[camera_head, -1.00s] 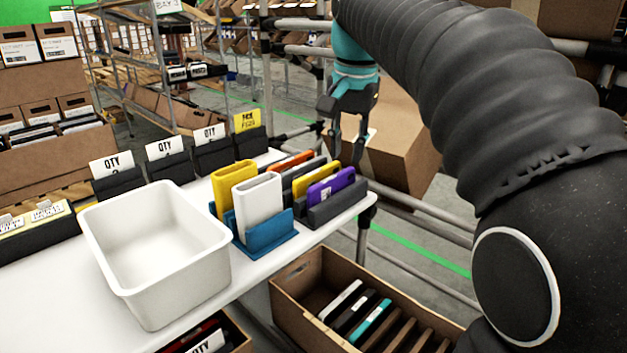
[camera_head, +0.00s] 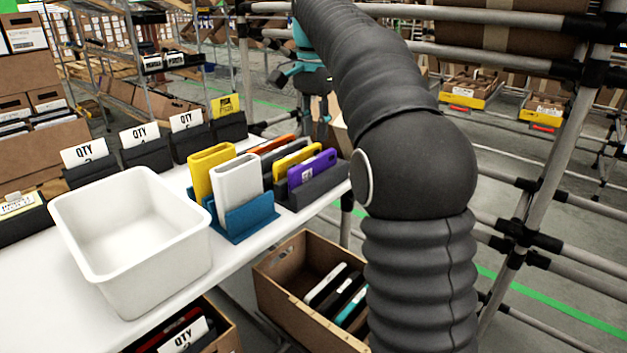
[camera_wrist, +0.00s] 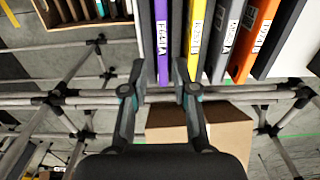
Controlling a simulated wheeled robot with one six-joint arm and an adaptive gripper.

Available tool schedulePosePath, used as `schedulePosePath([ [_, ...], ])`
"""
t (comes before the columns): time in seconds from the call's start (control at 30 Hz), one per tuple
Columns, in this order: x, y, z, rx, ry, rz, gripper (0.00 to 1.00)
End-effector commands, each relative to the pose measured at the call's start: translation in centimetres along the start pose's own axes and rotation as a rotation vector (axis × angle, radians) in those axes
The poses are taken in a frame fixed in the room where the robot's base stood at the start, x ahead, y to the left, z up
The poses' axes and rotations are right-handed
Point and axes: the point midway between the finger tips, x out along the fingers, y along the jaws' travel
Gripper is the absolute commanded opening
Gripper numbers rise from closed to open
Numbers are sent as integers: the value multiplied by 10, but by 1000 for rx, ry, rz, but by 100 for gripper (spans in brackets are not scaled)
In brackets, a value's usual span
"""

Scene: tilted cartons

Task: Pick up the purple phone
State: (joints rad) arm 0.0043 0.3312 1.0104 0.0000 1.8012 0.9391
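The purple phone (camera_head: 312,168) stands upright in a dark grey holder (camera_head: 318,188) at the right end of the white table. In the wrist view the purple phone (camera_wrist: 162,40) shows as a narrow labelled strip between my gripper's (camera_wrist: 159,66) two spread fingertips. The fingers are apart and hold nothing that I can see; the depth left between them and the phone is unclear. In the head view my gripper (camera_head: 321,118) is just behind the phone row, partly hidden by my arm.
A yellow phone (camera_wrist: 197,32) stands close beside the purple one, then a grey one (camera_wrist: 225,40) and an orange one (camera_wrist: 256,38). Yellow and white cases stand in a blue holder (camera_head: 244,222). An empty white bin (camera_head: 75,235) is at left. A carton (camera_head: 275,290) sits below.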

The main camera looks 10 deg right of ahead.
Motion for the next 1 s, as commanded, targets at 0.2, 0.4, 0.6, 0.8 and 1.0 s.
schedulePosePath([
  [0.2, 19, 0, 0, -1, 0, 0, 28],
  [0.4, 40, -2, 0, -1, -1, 1, 28],
  [0.6, 65, -3, 0, -1, 0, 0, 28],
  [0.8, 71, -3, -1, -1, 1, -2, 28],
  [1.0, 70, -3, -1, -1, 1, -1, 16],
])
